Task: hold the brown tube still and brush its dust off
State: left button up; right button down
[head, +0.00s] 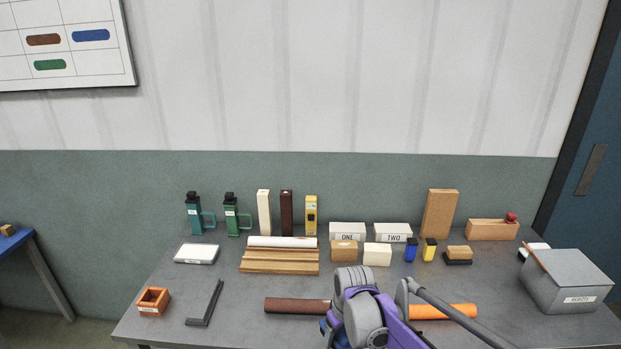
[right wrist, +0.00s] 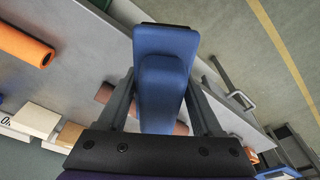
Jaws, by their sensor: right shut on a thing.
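The brown tube (head: 297,305) lies flat near the front of the grey table in the head view. Its right part is hidden behind my right arm. In the right wrist view the brown tube (right wrist: 105,92) passes behind the held tool, with its middle hidden. My right gripper (right wrist: 160,88) is shut on a blue tool (right wrist: 165,45) with a rounded grip and a dark far edge. In the head view, a bit of blue shows beside my right arm at the tube's right part. I cannot tell whether the tool touches the tube. My left gripper is not in view.
An orange tube (head: 445,311) lies right of my arm. A grey lidded box (head: 567,283) stands at the right. A small orange-brown box (head: 154,301) and a dark angled bar (head: 205,303) lie at the left. Ribbed wooden blocks (head: 279,262), bottles and labelled boxes stand behind.

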jog(key=s+d+f+m+h, duration=0.1)
jog(key=s+d+f+m, duration=0.4)
jog(key=d+f, duration=0.4)
jog(key=shift+d+m, duration=0.6)
jog(key=shift+d, duration=0.2)
jog(key=shift+w, duration=0.1)
